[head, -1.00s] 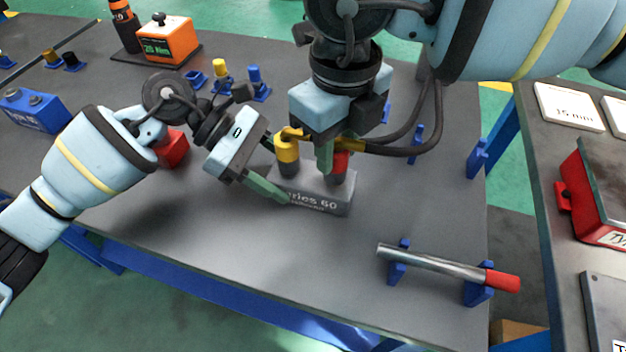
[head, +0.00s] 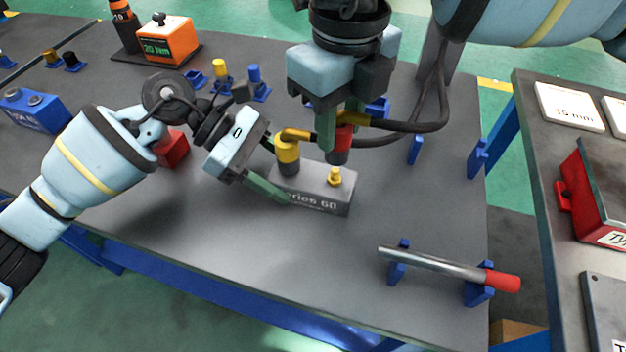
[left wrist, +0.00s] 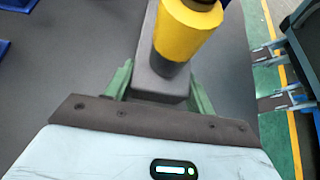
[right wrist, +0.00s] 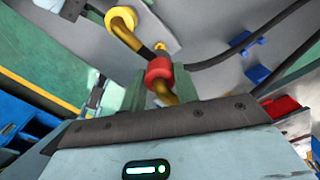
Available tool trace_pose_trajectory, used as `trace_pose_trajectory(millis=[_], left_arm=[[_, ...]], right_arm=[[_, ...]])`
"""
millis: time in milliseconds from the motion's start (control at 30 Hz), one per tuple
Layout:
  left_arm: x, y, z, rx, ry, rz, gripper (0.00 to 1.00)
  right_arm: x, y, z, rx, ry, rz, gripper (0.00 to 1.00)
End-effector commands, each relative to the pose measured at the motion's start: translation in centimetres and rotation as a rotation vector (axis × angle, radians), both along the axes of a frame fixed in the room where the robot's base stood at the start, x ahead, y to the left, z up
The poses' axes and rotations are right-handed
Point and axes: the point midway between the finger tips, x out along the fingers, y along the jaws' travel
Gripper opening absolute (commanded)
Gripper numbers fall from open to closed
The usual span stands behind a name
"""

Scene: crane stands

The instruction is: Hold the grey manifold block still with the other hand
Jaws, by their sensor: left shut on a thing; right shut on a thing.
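The grey manifold block (head: 318,186) stands on the table in the head view. My left gripper (head: 268,170) is shut on its left end, with green fingers on both sides in the left wrist view (left wrist: 160,92). A yellow-and-black connector (head: 287,150) sits on the block's left port and also shows in the left wrist view (left wrist: 182,30). A bare brass fitting (head: 335,177) stands on the right port. My right gripper (head: 338,122) is shut on a red-and-black hose connector (head: 339,146), held just above that fitting; its red collar shows in the right wrist view (right wrist: 159,70).
A metal rod with a red end (head: 440,263) rests on blue stands at the front right. A red block (head: 172,148) is behind my left arm. An orange 20 Nm box (head: 168,40) stands at the back left.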

Motion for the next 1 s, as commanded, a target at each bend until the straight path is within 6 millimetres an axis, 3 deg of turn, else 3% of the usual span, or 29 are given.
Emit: trace_pose_trajectory(millis=[300, 333, 500, 833, 1000], left_arm=[[0.0, 0.0, 0.1, -0.002, 0.000, -0.001, 0.23], [0.0, 0.0, 0.1, -0.002, 0.000, -0.001, 0.57], [0.0, 0.0, 0.1, -0.002, 0.000, -0.001, 0.79], [0.1, 0.2, 0.2, 0.000, -0.001, 0.001, 0.80], [0.6, 1.6, 1.2, -0.001, -0.002, 0.003, 0.80]], right_arm=[[0.0, 0.0, 0.4, 0.000, 0.000, 0.001, 0.05], [0.0, 0.0, 0.4, 0.000, 0.000, 0.001, 0.05], [0.0, 0.0, 0.4, 0.000, 0.000, 0.000, 0.05], [0.0, 0.0, 0.3, 0.000, 0.000, 0.000, 0.05], [0.0, 0.0, 0.3, 0.000, 0.000, 0.000, 0.05]])
